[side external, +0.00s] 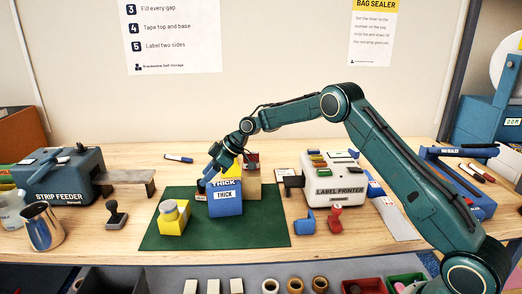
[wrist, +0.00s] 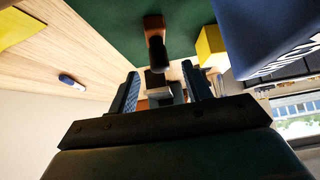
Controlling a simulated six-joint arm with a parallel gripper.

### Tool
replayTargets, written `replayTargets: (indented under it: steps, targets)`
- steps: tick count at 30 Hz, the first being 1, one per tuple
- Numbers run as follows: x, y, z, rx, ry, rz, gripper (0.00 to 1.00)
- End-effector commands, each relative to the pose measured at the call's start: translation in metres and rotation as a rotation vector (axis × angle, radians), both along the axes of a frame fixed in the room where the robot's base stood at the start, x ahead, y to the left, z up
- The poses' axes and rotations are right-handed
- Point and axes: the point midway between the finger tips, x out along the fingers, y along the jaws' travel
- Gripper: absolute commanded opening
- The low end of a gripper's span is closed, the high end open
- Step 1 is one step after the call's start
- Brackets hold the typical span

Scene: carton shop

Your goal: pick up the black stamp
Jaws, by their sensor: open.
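A black stamp (side external: 116,214) with a knobbed handle stands upright on the wooden table, left of the green mat. My gripper (side external: 203,188) is over the mat beside the blue THICK carton (side external: 225,198), well to the right of that stamp. In the wrist view my gripper (wrist: 160,78) has its two fingers apart. A brown piece with a dark handle (wrist: 155,35) shows ahead of it over green; I cannot tell what it is. Small dark and grey shapes show between the fingers, too unclear to name.
The green mat (side external: 165,240) also carries a yellow block (side external: 173,218) with a grey top. A strip feeder (side external: 62,178) and a metal jug (side external: 42,228) stand left. A red stamp (side external: 335,219), a blue piece (side external: 304,222) and a label printer (side external: 338,180) stand right.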

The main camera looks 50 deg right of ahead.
Motion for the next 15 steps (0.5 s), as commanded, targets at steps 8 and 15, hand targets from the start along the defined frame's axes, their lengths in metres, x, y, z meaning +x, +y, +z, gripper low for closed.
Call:
replayTargets:
  steps: [8, 15]
  targets:
    - [0.011, 0.011, -0.018, 0.000, 0.000, 0.001, 0.49]
    - [0.011, 0.011, -0.018, 0.000, 0.000, 0.001, 0.49]
